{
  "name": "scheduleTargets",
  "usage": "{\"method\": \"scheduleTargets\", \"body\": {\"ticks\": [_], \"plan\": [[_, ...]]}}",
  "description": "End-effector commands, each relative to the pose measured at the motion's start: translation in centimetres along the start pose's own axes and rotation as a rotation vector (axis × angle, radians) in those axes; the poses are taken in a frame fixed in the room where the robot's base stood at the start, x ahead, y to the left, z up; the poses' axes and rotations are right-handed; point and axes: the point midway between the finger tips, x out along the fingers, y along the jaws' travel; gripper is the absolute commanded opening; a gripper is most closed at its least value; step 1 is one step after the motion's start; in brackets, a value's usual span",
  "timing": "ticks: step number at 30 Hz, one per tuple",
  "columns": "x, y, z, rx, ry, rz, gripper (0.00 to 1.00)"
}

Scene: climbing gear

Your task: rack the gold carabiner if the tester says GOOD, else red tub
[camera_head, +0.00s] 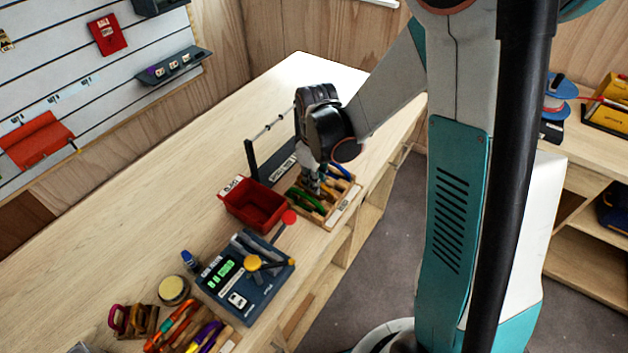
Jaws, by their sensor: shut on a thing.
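My gripper (314,187) points down over a wooden tray (329,222) that holds green, blue and yellow pieces. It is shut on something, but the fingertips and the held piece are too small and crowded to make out. I cannot pick out the gold carabiner with certainty. The tester (262,299) is a dark blue box with a lit green display whose text I cannot read. A round yellow part (252,262) and grey bars sit on its top. The red tub (253,205) is open, left of the wooden tray. Behind it stands a dark rack with a thin rail (268,128).
A red knob (289,217) on a rod stands between tester and wooden tray. A small blue bottle (189,261), a round tin (173,290) and trays of coloured carabiners (175,328) lie at the near left. The bench's left stretch (130,220) is clear.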

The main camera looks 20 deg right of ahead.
Motion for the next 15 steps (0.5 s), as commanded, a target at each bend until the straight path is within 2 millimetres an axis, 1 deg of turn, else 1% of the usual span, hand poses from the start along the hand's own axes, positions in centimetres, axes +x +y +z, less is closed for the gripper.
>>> {"method": "scheduleTargets", "body": {"ticks": [7, 15], "plan": [[0.05, 0.00, 0.01, 0.000, 0.000, 0.000, 0.00], [0.55, 0.00, 0.02, 0.000, 0.000, 0.000, 0.00]]}}
